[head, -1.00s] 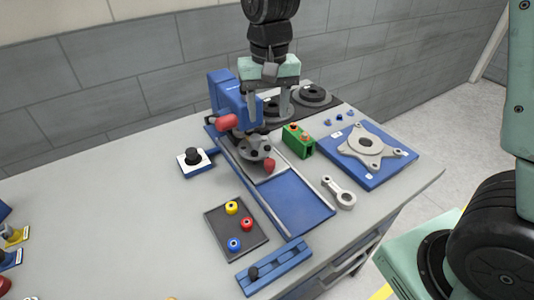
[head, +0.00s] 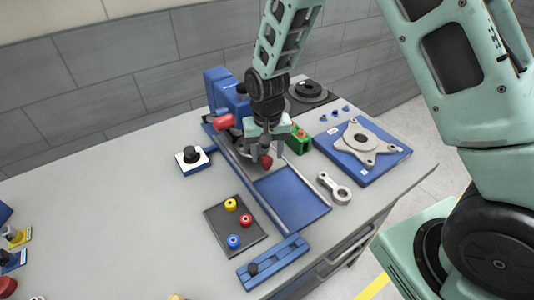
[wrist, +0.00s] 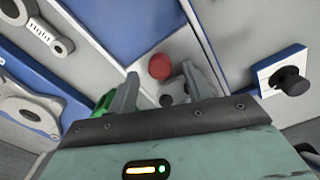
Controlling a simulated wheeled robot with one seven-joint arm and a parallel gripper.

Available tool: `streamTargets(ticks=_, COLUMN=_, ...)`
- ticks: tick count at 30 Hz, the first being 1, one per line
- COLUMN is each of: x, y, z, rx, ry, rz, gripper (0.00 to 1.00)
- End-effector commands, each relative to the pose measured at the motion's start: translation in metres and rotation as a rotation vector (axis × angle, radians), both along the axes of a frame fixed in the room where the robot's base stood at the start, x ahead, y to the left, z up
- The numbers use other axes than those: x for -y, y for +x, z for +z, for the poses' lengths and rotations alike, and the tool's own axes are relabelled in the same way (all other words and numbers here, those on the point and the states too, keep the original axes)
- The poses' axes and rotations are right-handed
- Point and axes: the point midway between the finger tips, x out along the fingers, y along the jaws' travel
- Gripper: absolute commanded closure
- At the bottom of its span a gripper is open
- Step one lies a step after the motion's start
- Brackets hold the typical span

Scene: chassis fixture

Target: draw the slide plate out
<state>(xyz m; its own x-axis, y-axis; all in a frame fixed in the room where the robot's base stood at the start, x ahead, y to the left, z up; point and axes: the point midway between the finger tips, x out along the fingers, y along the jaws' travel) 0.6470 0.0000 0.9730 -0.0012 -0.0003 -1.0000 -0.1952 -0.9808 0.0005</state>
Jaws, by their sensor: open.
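The slide plate (head: 272,172) is a grey plate in a blue rail bed (head: 291,200), at the far part of the bed. A red knob (head: 266,161) stands at its near end. My gripper (head: 267,148) is open and points down just above and behind the knob. In the wrist view, the red knob (wrist: 159,67) shows between and just beyond the open fingers, with no visible grip on it. The grey plate (wrist: 182,44) lies around it. My gripper hides much of the plate and the grey round part on it in the head view.
A blue press (head: 222,90) with a red handle (head: 224,122) stands behind left. A green block (head: 298,140) is close on the right. The near blue bed is clear.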

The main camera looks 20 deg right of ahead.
Motion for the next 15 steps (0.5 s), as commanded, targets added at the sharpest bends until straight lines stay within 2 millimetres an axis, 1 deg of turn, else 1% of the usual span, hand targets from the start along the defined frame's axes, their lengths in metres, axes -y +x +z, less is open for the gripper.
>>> streamTargets(ticks=3, x=0.000, y=0.000, z=-0.012, rx=-0.002, ry=-0.001, rz=0.000, gripper=0.49)
streamTargets(ticks=6, x=0.000, y=0.000, z=-0.017, rx=0.001, ry=0.000, rz=0.000, gripper=0.49)
streamTargets(ticks=15, x=0.000, y=0.000, z=-0.020, rx=0.001, ry=0.001, rz=0.000, gripper=0.49)
